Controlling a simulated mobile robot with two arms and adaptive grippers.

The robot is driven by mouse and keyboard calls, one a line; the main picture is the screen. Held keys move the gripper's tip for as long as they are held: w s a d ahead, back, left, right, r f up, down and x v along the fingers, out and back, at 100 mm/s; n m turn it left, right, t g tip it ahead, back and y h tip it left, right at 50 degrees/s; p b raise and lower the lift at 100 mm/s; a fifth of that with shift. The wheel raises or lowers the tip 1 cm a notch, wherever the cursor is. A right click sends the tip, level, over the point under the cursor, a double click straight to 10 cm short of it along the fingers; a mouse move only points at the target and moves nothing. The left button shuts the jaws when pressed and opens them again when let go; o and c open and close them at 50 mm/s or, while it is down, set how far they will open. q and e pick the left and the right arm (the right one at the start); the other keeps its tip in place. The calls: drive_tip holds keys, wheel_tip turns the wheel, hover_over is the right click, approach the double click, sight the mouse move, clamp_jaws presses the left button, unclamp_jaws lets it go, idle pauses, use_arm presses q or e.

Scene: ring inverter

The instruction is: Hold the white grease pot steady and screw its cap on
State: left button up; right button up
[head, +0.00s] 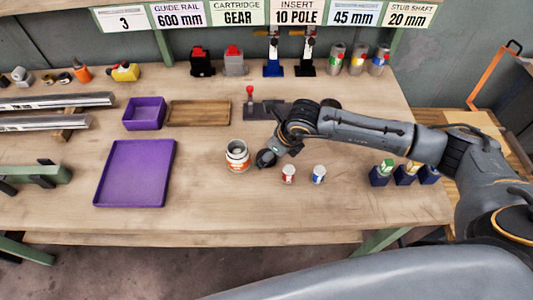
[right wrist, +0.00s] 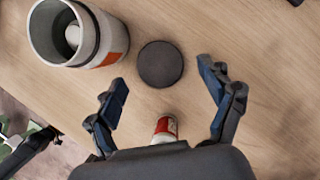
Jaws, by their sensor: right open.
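The white grease pot (head: 237,157), with an orange label, stands upright and open on the table. In the right wrist view the pot (right wrist: 62,35) is at the upper left, its round mouth uncovered. A dark round cap (right wrist: 160,63) lies flat on the table beside the pot, apart from it. In the head view a dark round shape to the pot's right, by my gripper, looks like this cap (head: 266,158). My right gripper (right wrist: 163,82) is open and empty, its fingers spread above the table near the cap.
Two small cans, one red and white (head: 288,174) and one blue and white (head: 319,174), stand right of the pot. The table front is clear.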

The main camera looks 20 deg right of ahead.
drive_tip(key=shift+x, duration=0.9)
drive_tip(key=shift+r, duration=0.1)
drive_tip(key=c, duration=0.8)
drive_tip(key=shift+o, duration=0.2)
drive_tip(key=shift+r, duration=0.1)
drive_tip(key=shift+r+b, duration=0.45)
drive_tip(key=shift+r, duration=0.15)
drive_tip(key=s+a+r+b, duration=0.2)
drive_tip(key=s+r+b, duration=0.2)
drive_tip(key=s+r, duration=0.7)
drive_tip(key=s, duration=0.2)
drive_tip(key=shift+s+a+r, duration=0.15)
drive_tip(key=shift+s+r, duration=0.15)
drive_tip(key=shift+s, duration=0.1)
